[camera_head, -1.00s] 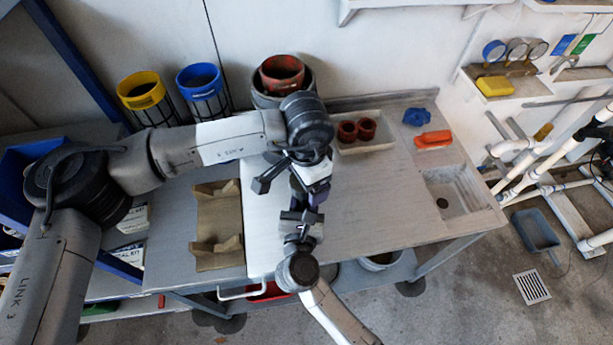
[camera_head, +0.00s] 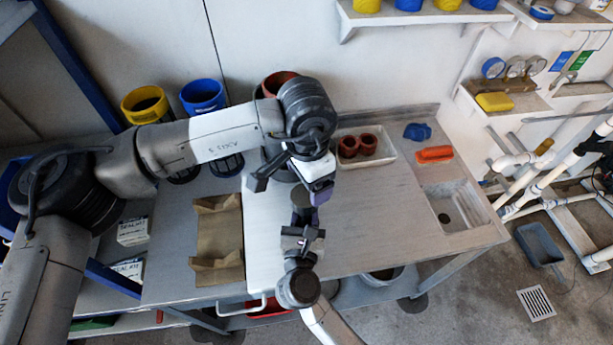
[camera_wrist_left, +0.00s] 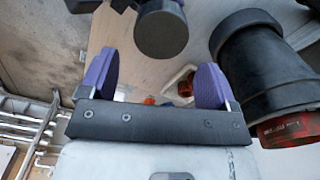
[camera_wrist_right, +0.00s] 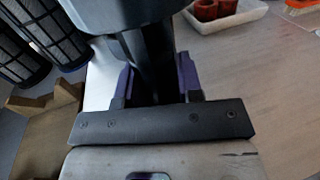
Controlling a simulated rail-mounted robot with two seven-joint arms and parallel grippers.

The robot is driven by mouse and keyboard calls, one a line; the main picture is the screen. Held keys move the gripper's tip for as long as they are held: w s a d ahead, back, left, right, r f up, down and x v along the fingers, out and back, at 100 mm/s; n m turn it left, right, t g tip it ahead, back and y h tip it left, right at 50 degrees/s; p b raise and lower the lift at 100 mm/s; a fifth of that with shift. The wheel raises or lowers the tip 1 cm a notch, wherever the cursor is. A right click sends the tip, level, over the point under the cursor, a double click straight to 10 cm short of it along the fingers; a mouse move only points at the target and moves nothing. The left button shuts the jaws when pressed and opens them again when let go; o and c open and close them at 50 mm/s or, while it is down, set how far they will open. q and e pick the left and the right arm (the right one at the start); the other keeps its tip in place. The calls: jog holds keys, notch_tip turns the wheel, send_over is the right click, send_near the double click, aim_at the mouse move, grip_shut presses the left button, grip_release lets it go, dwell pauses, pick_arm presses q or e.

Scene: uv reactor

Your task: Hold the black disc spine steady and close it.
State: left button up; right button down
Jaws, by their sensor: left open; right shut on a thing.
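My right gripper (camera_head: 303,232) comes from the bottom of the head view. It is shut on a dark upright piece, which I take to be the black disc spine (camera_head: 303,212). In the right wrist view the black piece (camera_wrist_right: 155,65) stands between the purple fingers. My left gripper (camera_head: 290,187) is just behind and above it, with fingers spread. In the left wrist view the open purple fingers (camera_wrist_left: 153,82) have nothing between them; a dark round end (camera_wrist_left: 160,28) shows beyond, apart from them. The spine's upper part is hidden, so I cannot tell its shape.
A brown cradle (camera_head: 205,235) lies left on the bench (camera_head: 375,210). A white tray with red rings (camera_head: 358,146), a blue part (camera_head: 417,131) and an orange-handled item (camera_head: 434,155) are at the back right, near a sink (camera_head: 470,225). The bench's middle right is clear.

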pick_arm(q)
jog(key=shift+r+n, duration=0.45)
jog(key=shift+n, duration=0.05)
jog(key=n, duration=0.3)
jog(key=shift+r, duration=0.25)
jog(key=n, duration=0.6)
jog(key=shift+s+r, duration=0.1)
jog(key=shift+r, duration=0.1)
jog(key=n, duration=0.6)
jog(key=shift+a+r, duration=0.1)
jog(key=n, duration=1)
jog(key=shift+s+a, duration=0.1)
jog(key=n, duration=0.9)
jog(key=shift+a+n, duration=0.1)
jog(key=shift+n, duration=0.2)
jog(key=n, duration=0.5)
